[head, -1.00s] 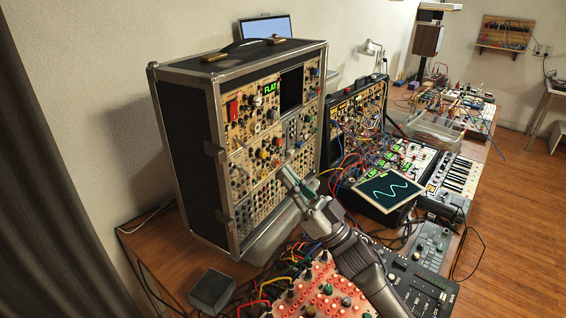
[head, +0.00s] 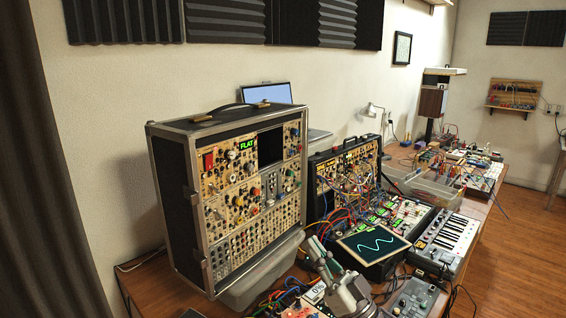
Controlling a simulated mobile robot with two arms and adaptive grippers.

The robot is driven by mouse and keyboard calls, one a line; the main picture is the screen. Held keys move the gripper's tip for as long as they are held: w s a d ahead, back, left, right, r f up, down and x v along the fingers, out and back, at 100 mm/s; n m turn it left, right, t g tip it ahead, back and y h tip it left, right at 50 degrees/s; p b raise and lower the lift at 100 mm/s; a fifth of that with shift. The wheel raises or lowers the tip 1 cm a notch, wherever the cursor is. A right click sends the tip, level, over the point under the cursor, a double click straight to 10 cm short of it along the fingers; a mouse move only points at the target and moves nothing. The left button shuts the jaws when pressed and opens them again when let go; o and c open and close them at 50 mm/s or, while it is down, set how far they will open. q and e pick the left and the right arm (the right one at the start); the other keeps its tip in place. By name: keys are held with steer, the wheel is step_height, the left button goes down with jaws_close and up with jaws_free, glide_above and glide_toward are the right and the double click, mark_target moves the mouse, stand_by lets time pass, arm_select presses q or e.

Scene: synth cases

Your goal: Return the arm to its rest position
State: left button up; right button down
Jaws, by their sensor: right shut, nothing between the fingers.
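My right gripper (head: 315,245) is at the bottom centre of the head view, at the end of my grey arm. It is shut and empty. It shows in front of the lower right of a tall black and silver synth case (head: 170,205), just left of a tilted screen with a wavy trace (head: 375,242). I cannot tell the exact gap to the screen. My left gripper is out of view.
A grey bin (head: 262,282) sits under the case front. Red patch cables run from a second black synth case (head: 318,205). A small keyboard (head: 447,236) and a mixer (head: 412,300) stand on the right. Open floor lies beyond the table's right edge.

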steer(key=d+f+m+t+h, duration=0.2)
steer(key=d+f+m+h, duration=0.2)
steer(key=f+m+h, duration=0.5)
steer(key=s+d+f+g+h, duration=0.2)
steer(key=s+f+g+h, duration=0.1)
steer(key=s+f, duration=0.3)
steer(key=s+d+f+g+h, duration=0.3)
steer(key=s+f+g, duration=0.1)
steer(key=s+f, duration=0.2)
steer(key=s+d+f+g+h, duration=0.2)
steer(key=s+f+g+h, duration=0.1)
steer(key=s+f, duration=0.3)
steer(key=shift+s+d+f+n+g+h, duration=0.15)
steer(key=shift+d+f+n+g, duration=0.05)
steer(key=shift+f, duration=0.25)
steer(key=shift+s+d+f+n+g+h, duration=0.1)
steer(key=shift+d+f+n+g+h, duration=0.1)
steer(key=shift+f, duration=0.25)
steer(key=s+d+f+n+g, duration=0.15)
steer(key=s+g, duration=0.35)
steer(key=s, duration=0.7)
step_height(320, 180, down, 30)
steer(key=s+g, duration=0.2)
steer(key=s, duration=0.1)
steer(key=s+d+f, duration=0.3)
steer(key=s+f, duration=1)
steer(key=s, duration=0.2)
steer(key=shift+s+f+g+h, duration=0.15)
steer(key=shift+g+h, duration=0.15)
steer(key=shift+h, duration=0.05)
